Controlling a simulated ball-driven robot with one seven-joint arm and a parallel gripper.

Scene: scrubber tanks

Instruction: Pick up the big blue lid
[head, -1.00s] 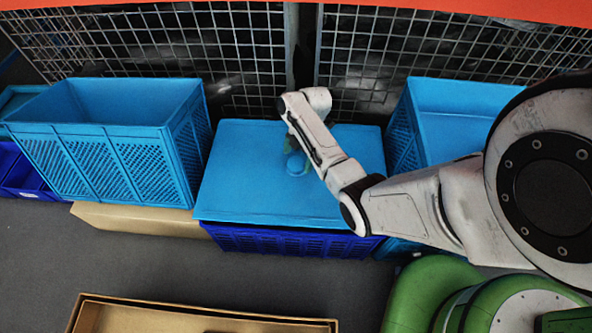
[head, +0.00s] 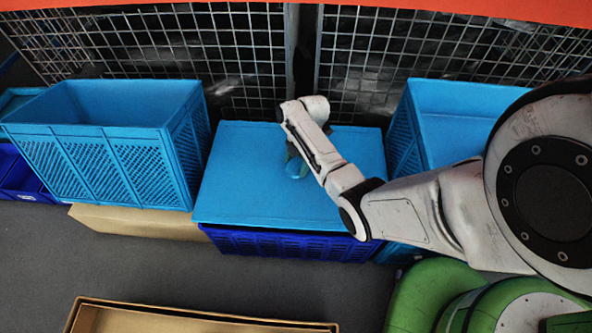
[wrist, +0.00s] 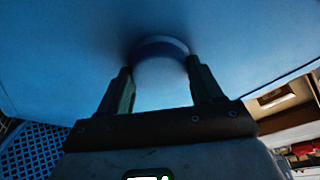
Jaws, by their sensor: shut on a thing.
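The big blue lid (head: 245,190) is a flat light-blue sheet with a round knob near its middle. It lies over a dark blue crate (head: 290,243) in the middle of the head view. The lid (wrist: 60,60) fills most of the wrist view. My gripper (wrist: 160,80) is shut on the lid's knob, with one finger on each side of it. In the head view my gripper (head: 297,165) is partly hidden by my arm. I cannot tell whether the lid is resting on the crate or slightly raised.
A tall light-blue crate (head: 95,160) stands to the left on a cardboard box (head: 135,221). Another light-blue crate (head: 450,130) stands to the right. A wire mesh fence (head: 190,55) runs behind. An open cardboard box (head: 190,315) lies in front, with bare floor between.

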